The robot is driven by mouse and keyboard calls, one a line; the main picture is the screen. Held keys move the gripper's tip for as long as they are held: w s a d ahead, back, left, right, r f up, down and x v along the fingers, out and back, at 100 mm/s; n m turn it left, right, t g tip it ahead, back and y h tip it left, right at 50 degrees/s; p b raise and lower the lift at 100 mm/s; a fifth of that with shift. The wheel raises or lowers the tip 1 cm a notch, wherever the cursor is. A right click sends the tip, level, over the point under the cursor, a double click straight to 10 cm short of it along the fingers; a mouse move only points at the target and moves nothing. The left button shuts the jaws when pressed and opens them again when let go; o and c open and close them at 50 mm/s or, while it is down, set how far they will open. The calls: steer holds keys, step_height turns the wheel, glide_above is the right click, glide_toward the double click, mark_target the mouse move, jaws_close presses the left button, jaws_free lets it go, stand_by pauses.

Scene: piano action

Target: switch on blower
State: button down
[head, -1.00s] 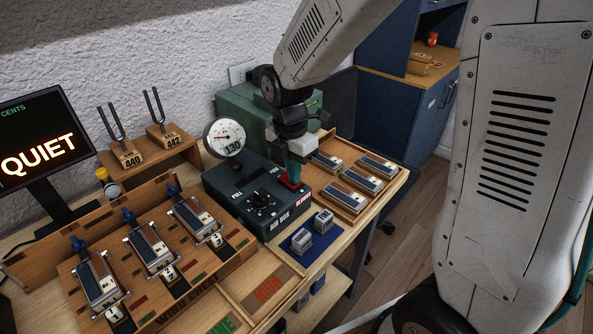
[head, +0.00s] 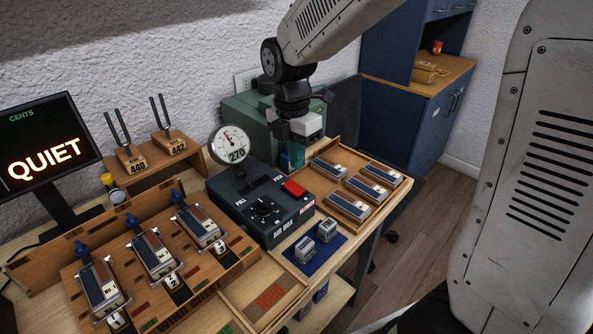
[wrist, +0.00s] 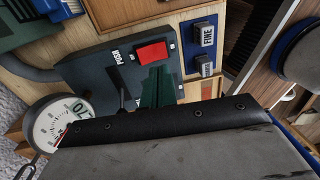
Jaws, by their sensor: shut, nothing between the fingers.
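The dark air box (head: 240,205) stands on the bench and carries a red blower switch (head: 294,188) at its right end. The switch also shows in the wrist view (wrist: 155,52), uncovered; I cannot tell its tilt clearly. A round gauge (head: 229,143) at the box's back reads 270, and part of it shows in the wrist view (wrist: 62,122). My gripper (head: 291,160) is above and behind the switch, apart from it. Its green fingers (wrist: 158,88) are shut and empty.
A tray of reed blocks (head: 350,207) lies right of the box. Small grey weights (head: 306,248) sit on a blue mat in front. The wind chest (head: 155,255) and a screen reading QUIET (head: 42,148) are at left. A green case (head: 245,115) stands behind.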

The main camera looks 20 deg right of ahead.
step_height(320, 180, up, 8)
steer(key=s, duration=0.1)
steer(key=shift+d, duration=0.25)
stand_by(0.4)
steer(key=s+d+m+t, duration=0.1)
steer(key=s+d+m, duration=0.2)
steer(key=s+m, duration=0.8)
steer(key=s+d+m+t, duration=0.1)
steer(key=s+d+m, duration=0.1)
steer(key=s+m, duration=0.9)
steer(key=shift+d+m, duration=0.4)
steer(key=shift+m, duration=0.1)
